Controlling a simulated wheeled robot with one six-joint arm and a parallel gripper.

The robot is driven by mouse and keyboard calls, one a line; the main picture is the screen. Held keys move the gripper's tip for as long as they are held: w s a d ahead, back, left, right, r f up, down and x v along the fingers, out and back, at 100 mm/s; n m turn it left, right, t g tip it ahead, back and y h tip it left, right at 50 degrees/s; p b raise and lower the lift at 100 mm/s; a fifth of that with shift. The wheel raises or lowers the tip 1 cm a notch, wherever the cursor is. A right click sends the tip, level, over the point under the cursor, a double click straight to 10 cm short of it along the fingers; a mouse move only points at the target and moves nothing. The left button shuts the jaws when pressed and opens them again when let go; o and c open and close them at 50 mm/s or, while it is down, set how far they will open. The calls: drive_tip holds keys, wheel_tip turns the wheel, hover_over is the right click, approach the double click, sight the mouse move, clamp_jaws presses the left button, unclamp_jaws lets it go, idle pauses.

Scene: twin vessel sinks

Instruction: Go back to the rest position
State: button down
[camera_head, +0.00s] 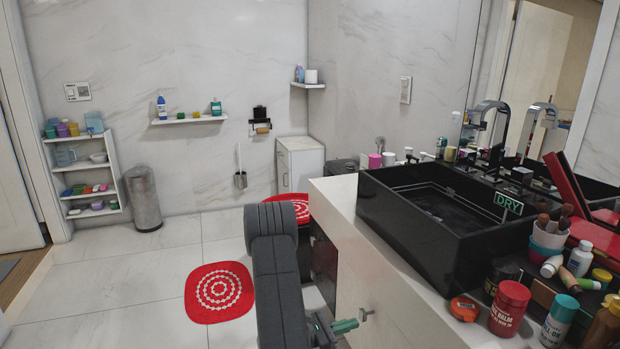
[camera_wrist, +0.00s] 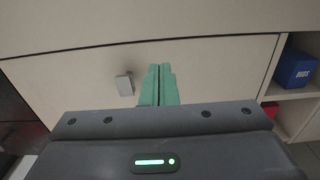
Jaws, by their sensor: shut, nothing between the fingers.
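My gripper (camera_head: 345,326) shows at the bottom middle of the head view, beside the front of the white counter (camera_head: 385,275). In the wrist view its green fingers (camera_wrist: 160,84) are together with nothing between them. They point at a pale cabinet front (camera_wrist: 215,75) with a small grey handle (camera_wrist: 124,84) just left of the fingertips. The fingers appear apart from the handle, which also shows in the head view (camera_head: 366,314).
A black vessel sink (camera_head: 400,218) stands on the counter, with bottles and jars such as a red jar (camera_head: 509,309) at the right. An open shelf with a blue box (camera_wrist: 295,68) is right of the cabinet front. Tiled floor with a red mat (camera_head: 219,292) lies left.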

approach(386, 313)
drive_tip(key=x, duration=0.4)
drive_tip(key=shift+d+r, duration=0.1)
drive_tip(key=shift+d, duration=0.15)
drive_tip(key=shift+w, duration=0.25)
drive_tip(key=s+a+g+p, duration=0.1)
drive_tip(key=s+a, duration=0.2)
drive_tip(key=a, duration=0.4)
drive_tip(key=s+a+g+y, duration=0.1)
drive_tip(key=s+a, duration=0.2)
drive_tip(key=a, duration=0.4)
drive_tip(key=shift+m+p, duration=0.3)
drive_tip(key=shift+p, duration=0.05)
idle(0.3)
drive_tip(key=shift+w, duration=0.1)
idle(0.3)
